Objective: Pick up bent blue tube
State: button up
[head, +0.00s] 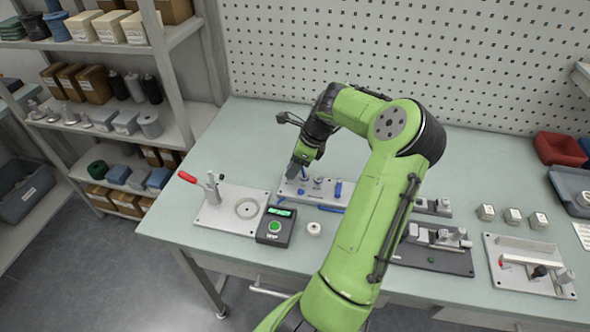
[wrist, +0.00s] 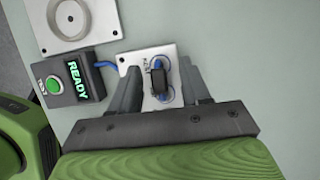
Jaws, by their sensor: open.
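In the wrist view, a blue tube (wrist: 157,62) shows between my fingers, on a light plate (wrist: 167,52) and partly covered by a black part (wrist: 158,80). Its full bend is hard to make out. My gripper (wrist: 162,82) is open, with one finger on each side of the tube and black part; I see no clear contact. In the head view, my gripper (head: 298,170) is low over the left end of the plate (head: 318,184). A short upright blue piece (head: 338,190) stands on its right end.
The black test box (head: 275,226) reads READY in the wrist view, with a blue line (wrist: 103,64) running toward the plate. A fixture with a red-handled clamp (head: 188,177) is at the left. Dark fixtures (head: 432,258) stand at the right.

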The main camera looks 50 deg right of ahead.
grip_shut()
jog(key=shift+r, duration=0.1)
